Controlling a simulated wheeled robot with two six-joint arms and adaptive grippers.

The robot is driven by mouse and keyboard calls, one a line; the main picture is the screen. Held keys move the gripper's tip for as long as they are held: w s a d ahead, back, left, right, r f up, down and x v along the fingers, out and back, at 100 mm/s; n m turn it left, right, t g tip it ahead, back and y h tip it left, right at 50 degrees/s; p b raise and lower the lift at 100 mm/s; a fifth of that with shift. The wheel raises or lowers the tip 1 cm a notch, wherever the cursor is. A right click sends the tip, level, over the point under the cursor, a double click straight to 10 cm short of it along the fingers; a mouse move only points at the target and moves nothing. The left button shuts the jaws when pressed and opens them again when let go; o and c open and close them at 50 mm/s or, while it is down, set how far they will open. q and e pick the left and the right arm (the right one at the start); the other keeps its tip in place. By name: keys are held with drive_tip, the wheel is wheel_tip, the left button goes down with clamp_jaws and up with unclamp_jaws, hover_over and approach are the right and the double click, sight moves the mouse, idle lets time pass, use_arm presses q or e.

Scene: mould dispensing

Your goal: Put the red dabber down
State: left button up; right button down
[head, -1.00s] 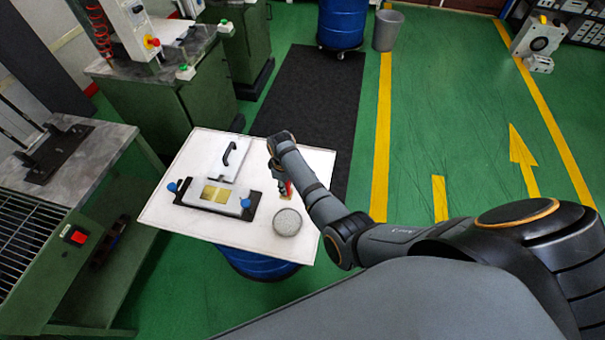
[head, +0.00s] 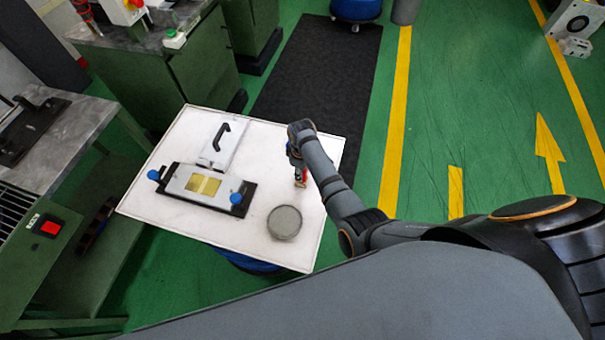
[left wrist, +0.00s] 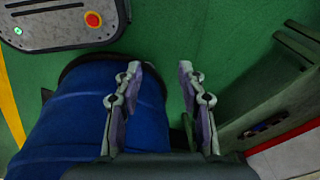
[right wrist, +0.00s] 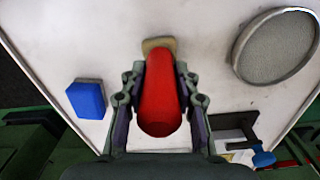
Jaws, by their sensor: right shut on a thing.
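My right gripper (right wrist: 160,100) is shut on the red dabber (right wrist: 160,92), around its red handle. The dabber's tan tip (right wrist: 158,45) points away from the gripper. In the head view the dabber (head: 301,180) is over the right part of the white tabletop (head: 262,258), behind the round grey dish (head: 285,222). I cannot tell whether its tip touches the tabletop. The dish also shows at the upper right of the right wrist view (right wrist: 278,48). My left gripper (left wrist: 158,72) is open and empty, beside a blue drum, and shows only in the left wrist view.
A mould plate (head: 200,187) with gold inserts and blue knobs lies left of the dish, with a handled lid (head: 218,150) behind it. A blue block (right wrist: 87,98) lies beside the dabber. Green machines stand behind and left.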

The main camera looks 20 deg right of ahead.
drive_tip(key=shift+s+a+r, duration=0.15)
drive_tip(key=shift+a, duration=0.1)
drive_tip(key=c, duration=1.3)
unclamp_jaws()
drive_tip(key=shift+f, duration=0.2)
drive_tip(key=shift+o, duration=1.6)
drive_tip(key=shift+r, duration=0.15)
wheel_tip(320, 180, up, 9)
drive_tip(key=p, duration=1)
drive_tip(key=shift+s+r, duration=0.1)
drive_tip(key=shift+r, duration=0.8)
use_arm(q)
wheel_tip(320, 180, up, 10)
drive_tip(key=s, duration=0.2)
drive_tip(key=shift+s+f, duration=0.25)
use_arm(e)
drive_tip(key=shift+r, duration=0.6)
